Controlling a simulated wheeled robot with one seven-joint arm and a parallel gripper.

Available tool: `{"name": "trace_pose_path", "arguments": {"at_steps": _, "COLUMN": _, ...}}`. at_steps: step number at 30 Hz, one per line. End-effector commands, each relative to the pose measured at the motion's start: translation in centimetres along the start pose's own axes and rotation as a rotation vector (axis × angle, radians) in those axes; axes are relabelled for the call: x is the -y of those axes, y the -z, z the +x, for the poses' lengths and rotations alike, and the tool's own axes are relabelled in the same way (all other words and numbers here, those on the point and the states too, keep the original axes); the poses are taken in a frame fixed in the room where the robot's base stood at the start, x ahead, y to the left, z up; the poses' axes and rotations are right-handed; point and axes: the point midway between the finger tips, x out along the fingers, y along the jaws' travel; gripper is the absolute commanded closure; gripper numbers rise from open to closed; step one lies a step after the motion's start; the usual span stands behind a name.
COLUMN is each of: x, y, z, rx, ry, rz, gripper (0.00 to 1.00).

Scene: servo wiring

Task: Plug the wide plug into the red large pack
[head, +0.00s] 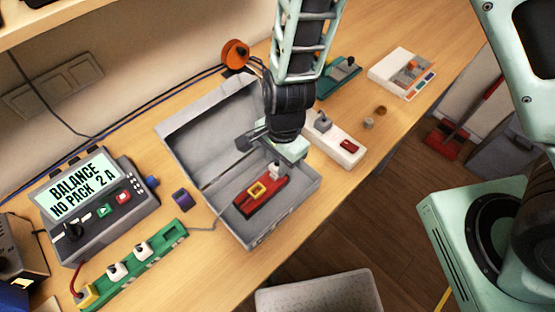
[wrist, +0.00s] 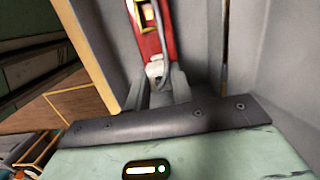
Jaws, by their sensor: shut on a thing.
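The red large pack (head: 262,196) lies inside the open grey case (head: 228,205), with a yellow-framed socket on its top. It also shows in the wrist view (wrist: 152,40). A white plug (head: 277,171) is at the pack's far end, with a grey cable beside it; it also shows in the wrist view (wrist: 155,68). I take it as the wide plug. My gripper (head: 277,160) is over the case, shut on this plug. Its fingers (wrist: 162,90) hide part of the plug. I cannot tell whether the plug is seated in the pack.
The charger (head: 95,205) reads "BALANCE NO PACK 2 A". A green board (head: 130,262) with white plugs lies before it; a grey cable runs from there into the case. The case walls stand close around my gripper. A white pack (head: 335,143) lies right of the case.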

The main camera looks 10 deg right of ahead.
Motion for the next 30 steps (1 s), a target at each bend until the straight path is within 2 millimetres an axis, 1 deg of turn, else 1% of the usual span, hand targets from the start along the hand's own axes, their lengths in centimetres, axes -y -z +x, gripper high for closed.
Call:
{"name": "trace_pose_path", "arguments": {"at_steps": 8, "x": 0.0, "y": 0.1, "z": 0.8, "rx": 0.0, "ry": 0.0, "rz": 0.0, "gripper": 0.99}}
{"name": "trace_pose_path", "arguments": {"at_steps": 9, "x": 0.0, "y": 0.1, "z": 0.8, "rx": 0.0, "ry": 0.001, "rz": 0.0, "gripper": 0.74}}
{"name": "trace_pose_path", "arguments": {"at_steps": 11, "x": 0.0, "y": 0.1, "z": 0.7, "rx": 0.0, "ry": 0.001, "rz": 0.0, "gripper": 0.58}}
{"name": "trace_pose_path", "arguments": {"at_steps": 12, "x": 0.0, "y": 0.1, "z": 0.7, "rx": 0.0, "ry": 0.001, "rz": 0.0, "gripper": 0.52}}
{"name": "trace_pose_path", "arguments": {"at_steps": 20, "x": 0.0, "y": 0.1, "z": 0.6, "rx": 0.0, "ry": 0.001, "rz": 0.0, "gripper": 0.52}}
{"name": "trace_pose_path", "arguments": {"at_steps": 23, "x": 0.1, "y": 0.1, "z": 0.2, "rx": -0.001, "ry": 0.002, "rz": 0.0, "gripper": 0.52}}
{"name": "trace_pose_path", "arguments": {"at_steps": 26, "x": 0.1, "y": 0.1, "z": -0.8, "rx": -0.001, "ry": 0.004, "rz": -0.002, "gripper": 0.52}}
{"name": "trace_pose_path", "arguments": {"at_steps": 29, "x": 0.1, "y": 0.0, "z": -2.5, "rx": 0.0, "ry": 0.006, "rz": -0.002, "gripper": 0.52}}
{"name": "trace_pose_path", "arguments": {"at_steps": 30, "x": 0.2, "y": 0.0, "z": -3.4, "rx": -0.001, "ry": 0.007, "rz": -0.001, "gripper": 0.52}}
